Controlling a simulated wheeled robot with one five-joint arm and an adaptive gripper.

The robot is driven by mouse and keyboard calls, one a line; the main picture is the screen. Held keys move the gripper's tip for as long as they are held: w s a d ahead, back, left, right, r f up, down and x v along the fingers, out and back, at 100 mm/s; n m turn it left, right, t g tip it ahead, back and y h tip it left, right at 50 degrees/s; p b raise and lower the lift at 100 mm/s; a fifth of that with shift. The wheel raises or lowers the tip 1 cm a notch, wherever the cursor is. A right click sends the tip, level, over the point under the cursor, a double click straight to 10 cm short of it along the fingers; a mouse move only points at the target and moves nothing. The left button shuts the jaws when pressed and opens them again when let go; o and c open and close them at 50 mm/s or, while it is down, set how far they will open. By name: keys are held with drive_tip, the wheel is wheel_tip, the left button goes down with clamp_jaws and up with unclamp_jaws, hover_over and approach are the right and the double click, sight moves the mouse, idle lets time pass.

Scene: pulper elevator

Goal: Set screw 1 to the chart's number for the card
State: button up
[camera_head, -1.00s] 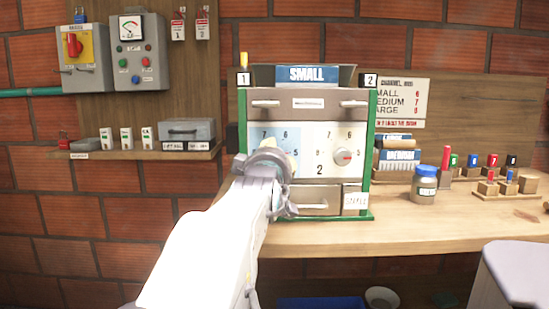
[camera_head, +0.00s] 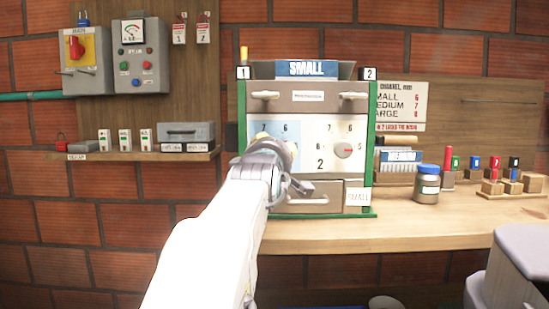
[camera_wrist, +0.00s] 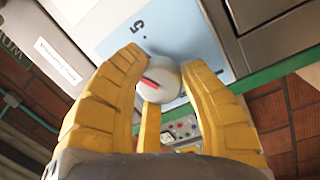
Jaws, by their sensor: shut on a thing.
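The pulper (camera_head: 308,97) stands on the bench with a blue SMALL card (camera_head: 314,68) on top. In the wrist view, the yellow fingers of my gripper (camera_wrist: 163,64) are shut on the round grey screw 1 knob (camera_wrist: 166,88). Its red mark (camera_wrist: 149,82) shows, and a 5 is printed nearby. Where the mark points on the scale is unclear.
The screw 2 knob (camera_head: 343,150) is on the white right panel. A drawer (camera_head: 315,197) is below my gripper. A jar (camera_head: 427,184) and several coloured plugs (camera_head: 475,168) stand on the bench to the right. The front bench edge is clear.

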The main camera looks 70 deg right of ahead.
drive_tip(key=shift+n, duration=0.5)
drive_tip(key=o, duration=1.2)
drive_tip(key=v, duration=1.1)
drive_tip(key=shift+a, duration=0.4)
drive_tip(key=shift+f, duration=0.1)
